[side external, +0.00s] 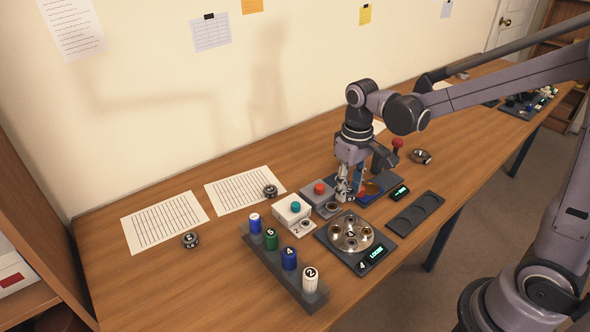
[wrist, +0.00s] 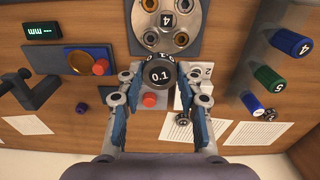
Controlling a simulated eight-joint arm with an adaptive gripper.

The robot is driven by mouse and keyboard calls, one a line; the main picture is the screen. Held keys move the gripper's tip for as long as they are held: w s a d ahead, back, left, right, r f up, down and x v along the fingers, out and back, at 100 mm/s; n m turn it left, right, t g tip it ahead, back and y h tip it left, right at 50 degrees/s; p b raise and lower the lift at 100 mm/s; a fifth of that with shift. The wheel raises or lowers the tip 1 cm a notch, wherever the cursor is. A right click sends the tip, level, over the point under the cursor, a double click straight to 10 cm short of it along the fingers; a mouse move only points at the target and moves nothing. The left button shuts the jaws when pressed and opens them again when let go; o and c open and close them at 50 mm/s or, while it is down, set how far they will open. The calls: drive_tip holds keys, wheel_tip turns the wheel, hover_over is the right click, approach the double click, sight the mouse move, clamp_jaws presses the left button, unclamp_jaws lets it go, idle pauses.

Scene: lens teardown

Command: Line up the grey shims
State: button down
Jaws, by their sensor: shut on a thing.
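In the wrist view a dark grey round shim (wrist: 159,77) marked 0.1 sits between the fingertips of my gripper (wrist: 160,74), which is shut on it. In the side view my gripper (side external: 343,194) is low beside the grey box with the red button; I cannot make out the held shim clearly there. Two more dark round pieces with white marks, which look like shims, lie apart on the left: one on the table (side external: 191,239), one at the edge of a paper sheet (side external: 270,191).
The red-button box (side external: 313,188), teal-button box (side external: 287,215) and round metal plate (side external: 339,230) stand close to my gripper. A rack (side external: 262,261) of coloured numbered cylinders stands at front left. A blue base with a gold dish (wrist: 82,62) is beside my gripper.

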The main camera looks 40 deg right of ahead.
wheel_tip(320, 180, up, 2)
drive_tip(key=shift+r, duration=0.1)
drive_tip(key=w+r+m, duration=0.1)
drive_tip(key=w+r, duration=0.1)
drive_tip(key=w, duration=1.2)
drive_tip(key=m, duration=0.2)
hover_over(285, 171)
wheel_tip(285, 171, down, 3)
drive_tip(key=shift+d+f, duration=0.1)
drive_tip(key=shift+f, duration=5.45)
drive_tip(key=shift+f, duration=0.55)
drive_tip(key=c, duration=0.8)
unclamp_jaws()
